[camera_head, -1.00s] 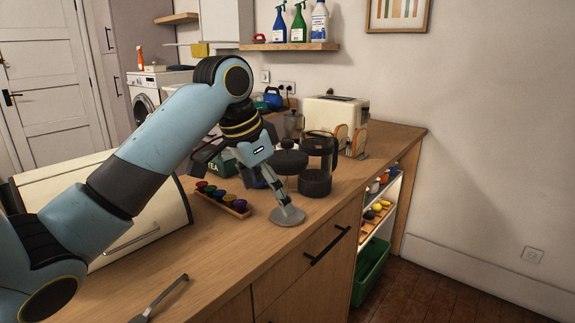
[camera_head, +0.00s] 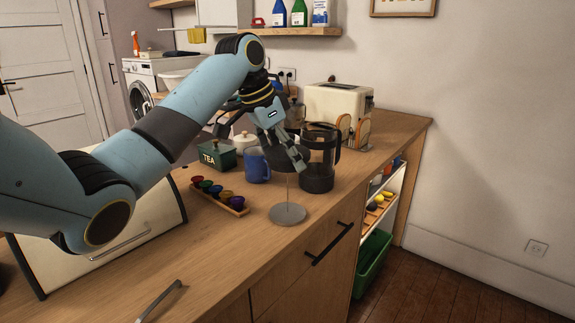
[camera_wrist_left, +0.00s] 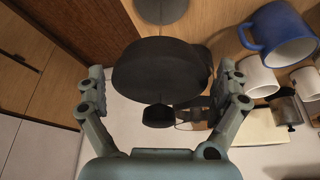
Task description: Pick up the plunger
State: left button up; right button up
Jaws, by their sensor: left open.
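The plunger stands upright on the counter. Its grey disc (camera_head: 287,214) rests on the wood, and a thin rod rises to a black domed lid. In the left wrist view the black lid with its knob (camera_wrist_left: 158,72) lies between my left gripper's fingers, with a gap on both sides. My left gripper (camera_head: 291,153) is open at lid height, and its fingers hide part of the lid in the head view. A dark glass carafe (camera_head: 318,172) stands just right of the plunger. My right gripper is out of view.
A blue mug (camera_head: 256,166), a green TEA tin (camera_head: 217,155) and a rack of coloured pods (camera_head: 220,195) stand left of the plunger. A cream toaster (camera_head: 338,103) is behind the carafe. The counter's front edge is close to the disc.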

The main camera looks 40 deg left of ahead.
pick_arm(q)
jog(key=shift+x, duration=0.75)
jog(key=c, duration=0.9)
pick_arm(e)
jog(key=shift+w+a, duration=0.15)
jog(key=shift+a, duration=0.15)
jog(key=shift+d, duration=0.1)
